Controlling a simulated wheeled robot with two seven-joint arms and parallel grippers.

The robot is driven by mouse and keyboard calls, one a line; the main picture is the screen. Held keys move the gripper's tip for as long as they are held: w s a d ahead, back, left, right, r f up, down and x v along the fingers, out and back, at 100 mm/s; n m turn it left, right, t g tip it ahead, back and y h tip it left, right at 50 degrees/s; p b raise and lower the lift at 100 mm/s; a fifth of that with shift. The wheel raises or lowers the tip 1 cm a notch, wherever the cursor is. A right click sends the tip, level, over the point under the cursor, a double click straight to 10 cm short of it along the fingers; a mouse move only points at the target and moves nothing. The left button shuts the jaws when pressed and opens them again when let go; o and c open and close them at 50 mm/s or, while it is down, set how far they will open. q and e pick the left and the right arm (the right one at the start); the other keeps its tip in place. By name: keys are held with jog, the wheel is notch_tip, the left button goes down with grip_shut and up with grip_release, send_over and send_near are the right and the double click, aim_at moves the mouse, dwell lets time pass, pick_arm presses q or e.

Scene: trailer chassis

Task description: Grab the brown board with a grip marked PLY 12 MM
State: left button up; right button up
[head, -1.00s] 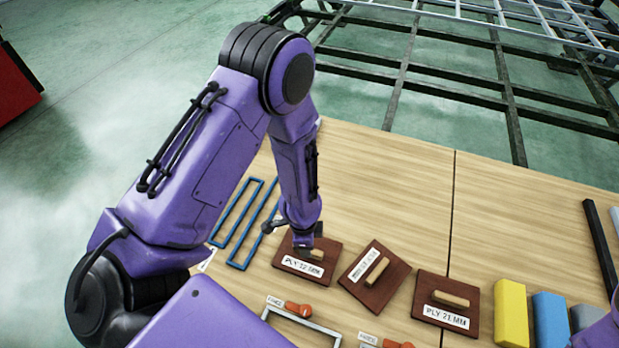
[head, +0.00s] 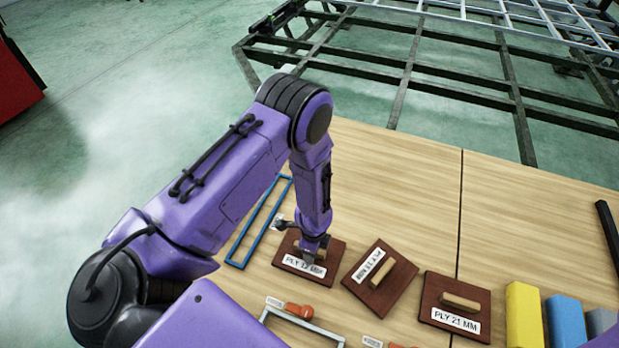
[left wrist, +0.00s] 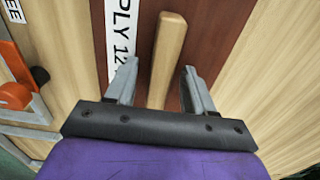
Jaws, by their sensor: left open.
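The brown board marked PLY 12 MM (head: 292,262) lies on the table, leftmost of three brown boards in the head view. My left gripper (head: 312,256) points down over it and hides its wooden grip there. In the left wrist view, the board (left wrist: 226,30) has a light wooden grip (left wrist: 166,55) and a white label (left wrist: 121,38), partly cut off. My left gripper (left wrist: 160,88) is open, with one finger on each side of the grip's near end. I cannot tell whether the fingers touch the board. My right gripper is not in view.
Close to the right lie a tilted brown board (head: 362,290) and the PLY 21 MM board (head: 477,284). Yellow (head: 523,310) and blue (head: 566,322) blocks stand right. The table's back is clear.

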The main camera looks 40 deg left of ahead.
pick_arm(q)
grip_shut()
